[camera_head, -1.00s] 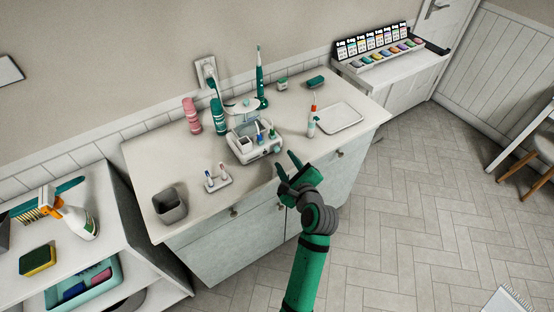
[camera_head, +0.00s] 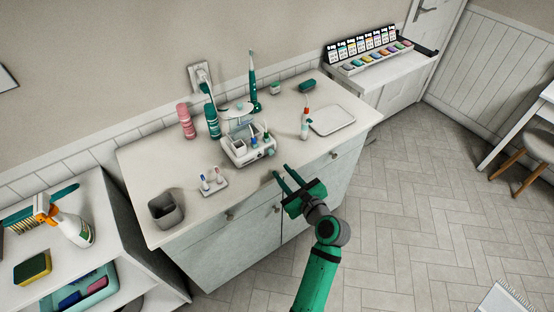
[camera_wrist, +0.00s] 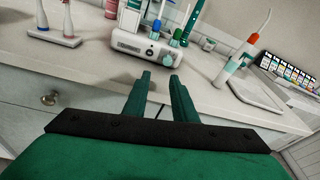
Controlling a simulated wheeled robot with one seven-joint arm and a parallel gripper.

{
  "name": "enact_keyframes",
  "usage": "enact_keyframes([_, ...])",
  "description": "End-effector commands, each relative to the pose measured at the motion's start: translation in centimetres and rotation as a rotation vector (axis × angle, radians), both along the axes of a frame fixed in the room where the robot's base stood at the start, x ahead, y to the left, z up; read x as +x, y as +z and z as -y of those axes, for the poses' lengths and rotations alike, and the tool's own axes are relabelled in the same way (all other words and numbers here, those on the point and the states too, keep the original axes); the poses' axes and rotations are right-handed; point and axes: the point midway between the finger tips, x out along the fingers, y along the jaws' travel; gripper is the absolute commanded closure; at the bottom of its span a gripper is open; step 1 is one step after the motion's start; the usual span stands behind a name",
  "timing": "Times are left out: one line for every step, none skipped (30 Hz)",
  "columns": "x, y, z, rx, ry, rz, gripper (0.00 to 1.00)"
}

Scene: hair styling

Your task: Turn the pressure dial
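A white countertop unit (camera_head: 247,154) with colored tips in its top stands near the counter's front edge. It also shows in the wrist view (camera_wrist: 129,41), straight ahead of the fingers. A small round knob (camera_wrist: 149,52), which looks like the pressure dial, is on its front face. The dial's marks are too small to read. My gripper (camera_head: 281,171) is open and empty, in front of the unit and apart from it. In the wrist view its two fingers (camera_wrist: 160,75) point at the unit's front with a gap between them.
A cup (camera_head: 167,211) and a small brush stand (camera_head: 213,186) are to the left on the counter (camera_head: 300,155). A white tray (camera_head: 332,119) and an orange-tipped white handpiece (camera_head: 305,124) are to the right. Bottles stand behind. The counter's front strip is clear.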

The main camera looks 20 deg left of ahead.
Motion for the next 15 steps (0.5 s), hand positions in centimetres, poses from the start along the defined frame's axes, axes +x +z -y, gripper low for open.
enact_keyframes([0.1,-0.5,0.5,0.077,0.002,-0.046,0.75])
enact_keyframes([0.1,-0.6,0.7,0.124,0.006,-0.073,0.75])
enact_keyframes([0.1,-0.8,1.1,0.187,0.008,-0.106,0.75])
enact_keyframes([0.1,-0.8,1.3,0.231,0.011,-0.129,0.75])
enact_keyframes([0.1,-0.9,1.6,0.273,0.012,-0.150,0.75])
enact_keyframes([0.1,-0.9,2.0,0.326,0.014,-0.176,0.75])
enact_keyframes([0.1,-0.9,2.3,0.360,0.016,-0.193,0.75])
enact_keyframes([0.1,-0.9,2.5,0.391,0.017,-0.208,0.75])
enact_keyframes([0.1,-0.9,2.7,0.424,0.019,-0.223,0.75])
enact_keyframes([0.1,-0.9,2.9,0.444,0.021,-0.232,0.75])
enact_keyframes([0.1,-0.9,3.0,0.460,0.022,-0.240,0.75])
enact_keyframes([0.1,-0.9,3.0,0.476,0.023,-0.247,0.75])
enact_keyframes([0.2,-0.8,3.0,0.482,0.024,-0.249,0.75])
enact_keyframes([0.3,-0.8,2.9,0.487,0.025,-0.251,0.75])
enact_keyframes([0.5,-0.8,2.7,0.488,0.025,-0.251,0.75])
